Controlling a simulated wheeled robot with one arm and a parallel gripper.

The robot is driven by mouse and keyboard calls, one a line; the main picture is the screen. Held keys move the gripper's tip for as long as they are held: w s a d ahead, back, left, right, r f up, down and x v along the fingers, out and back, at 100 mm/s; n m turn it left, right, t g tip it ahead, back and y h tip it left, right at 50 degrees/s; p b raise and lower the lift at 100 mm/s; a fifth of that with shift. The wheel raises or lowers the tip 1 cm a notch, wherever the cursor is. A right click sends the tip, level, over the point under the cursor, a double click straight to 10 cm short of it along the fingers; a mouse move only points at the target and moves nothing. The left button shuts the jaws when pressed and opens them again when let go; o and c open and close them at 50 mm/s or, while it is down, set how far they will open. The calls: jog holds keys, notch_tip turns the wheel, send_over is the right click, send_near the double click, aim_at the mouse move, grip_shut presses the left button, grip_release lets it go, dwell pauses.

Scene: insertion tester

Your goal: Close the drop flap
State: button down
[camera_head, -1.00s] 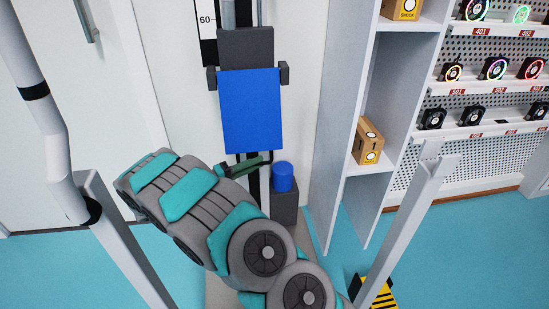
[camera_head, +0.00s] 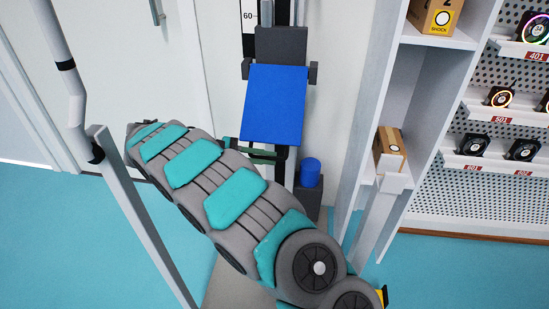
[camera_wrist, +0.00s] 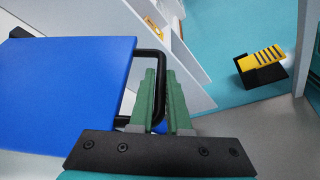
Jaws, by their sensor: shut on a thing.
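The drop flap (camera_head: 274,103) is a blue panel mounted below a dark grey block on the tester column. It slopes down toward me, with its lower edge standing out. In the wrist view the flap (camera_wrist: 65,85) fills the left side, and its black loop handle (camera_wrist: 151,53) sticks out from its edge. My gripper (camera_wrist: 163,88) has green fingers on either side of the handle bar and is shut on it. In the head view my gripper (camera_head: 258,153) is at the flap's lower edge, partly hidden by my arm.
A blue cylinder (camera_head: 310,172) stands on a dark block to the right below the flap. A shelf unit (camera_head: 352,115) with boxes stands to the right. A yellow and black striped object (camera_wrist: 263,62) is on the floor. A white door (camera_head: 150,80) is at left.

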jog(key=shift+s+r+n, duration=0.3)
jog(key=shift+r, duration=0.05)
jog(key=c, duration=0.9)
grip_release()
